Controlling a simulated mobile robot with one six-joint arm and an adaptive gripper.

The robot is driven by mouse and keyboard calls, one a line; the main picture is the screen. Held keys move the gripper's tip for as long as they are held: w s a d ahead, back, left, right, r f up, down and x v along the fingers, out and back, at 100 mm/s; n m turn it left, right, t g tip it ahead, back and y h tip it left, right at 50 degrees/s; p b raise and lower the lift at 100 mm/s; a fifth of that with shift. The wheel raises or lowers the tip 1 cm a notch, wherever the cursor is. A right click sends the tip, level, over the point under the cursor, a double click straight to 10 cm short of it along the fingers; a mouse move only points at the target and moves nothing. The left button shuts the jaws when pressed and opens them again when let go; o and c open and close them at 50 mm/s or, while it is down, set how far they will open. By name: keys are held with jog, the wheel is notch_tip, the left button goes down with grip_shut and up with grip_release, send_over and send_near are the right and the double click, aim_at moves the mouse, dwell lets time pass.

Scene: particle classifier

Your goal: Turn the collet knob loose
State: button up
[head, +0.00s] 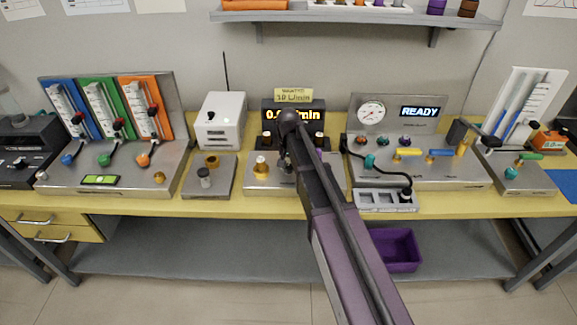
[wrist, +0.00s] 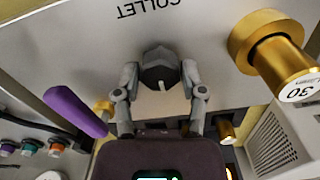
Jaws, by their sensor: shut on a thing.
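The collet knob (wrist: 160,66) is a dark grey, faceted knob in the upper middle of the wrist view. It sits on a pale metal panel (wrist: 195,25) below the upside-down word COLLET. My gripper (wrist: 159,78) has one finger on each side of the knob and is shut on it. In the head view my gripper (head: 286,163) is low over the middle station's metal base (head: 330,183). My dark arm covers much of that station, and the knob cannot be made out there.
In the wrist view a brass cylinder marked 30 (wrist: 275,55) stands right of the knob, and a purple bar (wrist: 75,110) lies left. In the head view a brass post (head: 261,168) stands left of my gripper. A grey slotted tray (head: 385,205) sits at the bench's front edge.

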jog(key=n, duration=0.4)
jog(key=shift+n, duration=0.3)
jog(key=n, duration=0.3)
jog(key=shift+n, duration=0.3)
jog(key=n, duration=0.4)
jog(key=shift+n, duration=0.3)
jog(key=n, duration=0.4)
jog(key=shift+s, duration=0.1)
jog(key=o, duration=1.2)
jog(key=shift+c, duration=0.2)
jog(key=shift+m, duration=0.3)
